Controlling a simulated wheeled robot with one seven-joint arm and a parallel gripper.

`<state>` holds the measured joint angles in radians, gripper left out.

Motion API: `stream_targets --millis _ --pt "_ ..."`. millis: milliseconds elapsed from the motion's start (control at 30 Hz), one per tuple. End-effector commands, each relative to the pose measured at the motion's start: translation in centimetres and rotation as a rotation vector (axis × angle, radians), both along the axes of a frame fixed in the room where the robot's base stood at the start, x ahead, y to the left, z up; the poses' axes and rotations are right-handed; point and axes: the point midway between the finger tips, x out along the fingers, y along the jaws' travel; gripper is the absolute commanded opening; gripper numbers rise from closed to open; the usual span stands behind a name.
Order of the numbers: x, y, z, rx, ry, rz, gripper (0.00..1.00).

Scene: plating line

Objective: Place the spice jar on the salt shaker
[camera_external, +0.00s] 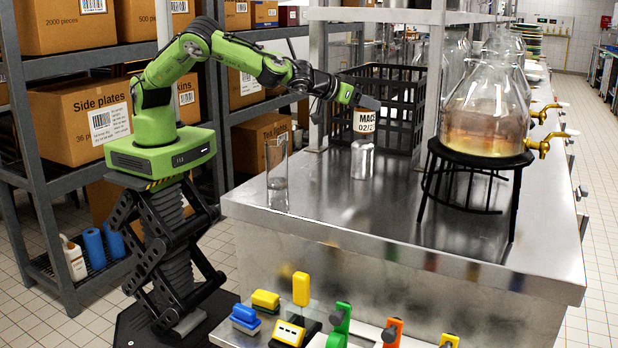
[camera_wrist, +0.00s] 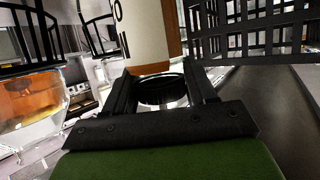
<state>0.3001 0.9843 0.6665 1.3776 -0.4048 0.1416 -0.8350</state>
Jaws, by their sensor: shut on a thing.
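The spice jar (camera_external: 364,123) has a pale label with "MACE" and a date on it. My gripper (camera_external: 366,103) is shut on its upper end from above in the external view. The jar is upright there. The salt shaker (camera_external: 362,160), a small clear and silvery cylinder, stands on the steel counter straight below the jar. The jar's lower end meets the shaker's top in the picture; I cannot tell whether they touch. In the wrist view the jar's labelled side (camera_wrist: 148,38) extends up past my fingers (camera_wrist: 160,92), with a dark round part between them. I cannot make out the shaker there.
A black crate (camera_external: 391,88) stands close behind the jar. A tall empty glass (camera_external: 277,185) is at the counter's left edge. A large glass dispenser (camera_external: 487,115) sits on a black stand (camera_external: 425,190) to the right. The front of the counter (camera_external: 350,215) is clear.

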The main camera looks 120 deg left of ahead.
Motion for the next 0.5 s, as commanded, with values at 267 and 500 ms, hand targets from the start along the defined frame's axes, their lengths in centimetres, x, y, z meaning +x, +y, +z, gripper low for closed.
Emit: stream_targets --millis 267,500 --pt "0.0 0.0 -2.1 0.001 -0.001 -0.001 0.17" --pt "0.0 -0.1 -2.6 0.0 0.0 -0.001 0.59"
